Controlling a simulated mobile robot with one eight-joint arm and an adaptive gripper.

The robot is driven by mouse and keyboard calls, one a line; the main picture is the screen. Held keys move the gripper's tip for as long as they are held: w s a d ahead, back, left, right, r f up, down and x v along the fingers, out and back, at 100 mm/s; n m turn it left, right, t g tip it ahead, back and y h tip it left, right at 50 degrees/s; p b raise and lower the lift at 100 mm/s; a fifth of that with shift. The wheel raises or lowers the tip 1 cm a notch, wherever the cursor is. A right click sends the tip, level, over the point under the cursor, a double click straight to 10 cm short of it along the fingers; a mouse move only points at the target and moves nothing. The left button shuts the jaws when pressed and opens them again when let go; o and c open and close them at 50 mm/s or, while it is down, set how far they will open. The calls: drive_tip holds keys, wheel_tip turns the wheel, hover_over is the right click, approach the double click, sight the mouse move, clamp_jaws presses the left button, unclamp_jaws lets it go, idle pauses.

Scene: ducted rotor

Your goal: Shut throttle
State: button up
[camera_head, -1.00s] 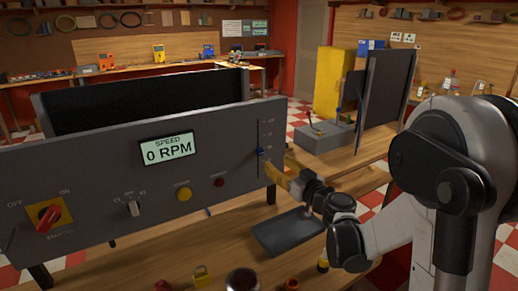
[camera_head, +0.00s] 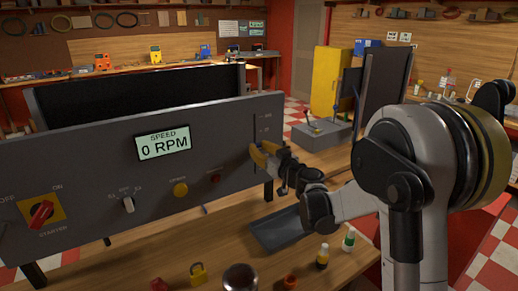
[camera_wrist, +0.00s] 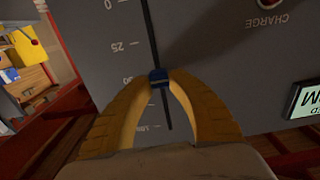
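The throttle is a small blue slider knob (camera_wrist: 159,78) on a dark slot (camera_wrist: 151,32) in the grey control panel (camera_head: 100,170). In the wrist view the panel appears upside down, and the knob shows near the 50 mark, between 0 and 100. My gripper (camera_wrist: 160,76) has curved yellow fingers whose tips close on both sides of the knob. In the head view my gripper (camera_head: 256,151) is at the slot on the panel's right side and covers most of the knob. The speed display (camera_head: 163,143) reads 0 RPM.
The panel also has a red starter switch (camera_head: 42,212), a small selector (camera_head: 128,204), a yellow button (camera_head: 180,189) and a red light (camera_head: 214,178). A grey tray (camera_head: 277,230), small bottles (camera_head: 323,256) and a yellow padlock (camera_head: 197,272) are on the wooden bench below.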

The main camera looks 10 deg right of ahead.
clamp_jaws()
wheel_tip(320, 180, down, 11)
drive_tip(key=b, duration=0.6)
drive_tip(key=shift+r+b, duration=0.2)
drive_tip(key=shift+b, duration=0.2)
drive_tip(key=shift+s+r, duration=0.1)
drive_tip(key=o, duration=0.8)
unclamp_jaws()
drive_tip(key=shift+o, duration=0.2)
approach(255, 171)
drive_tip(key=v, duration=0.5)
drive_tip(key=shift+r, duration=0.15)
